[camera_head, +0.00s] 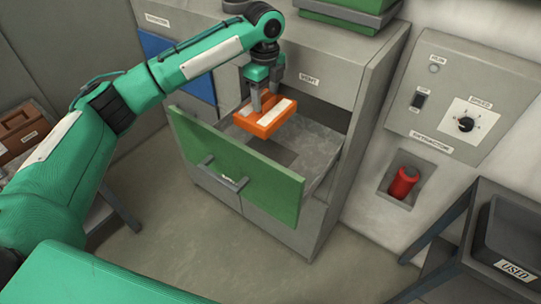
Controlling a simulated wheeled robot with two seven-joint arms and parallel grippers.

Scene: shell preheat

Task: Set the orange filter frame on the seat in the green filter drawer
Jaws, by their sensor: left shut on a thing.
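The orange filter frame (264,118) is a rectangular block with a pale strip on top. My left gripper (263,103) is shut on it and holds it over the left part of the open drawer. The green filter drawer (236,165) is pulled out from the grey cabinet, with its green front facing me. Its grey floor (316,143) shows to the right of the frame, with a darker patch below the frame. I cannot tell whether the frame touches anything in the drawer. My right gripper is not in view.
A control panel (460,100) with a knob and a red handle (403,183) is on the right wall. A dark bin (508,235) labelled USED stands at the lower right. A brown box (22,133) sits at the left. The floor before the drawer is clear.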

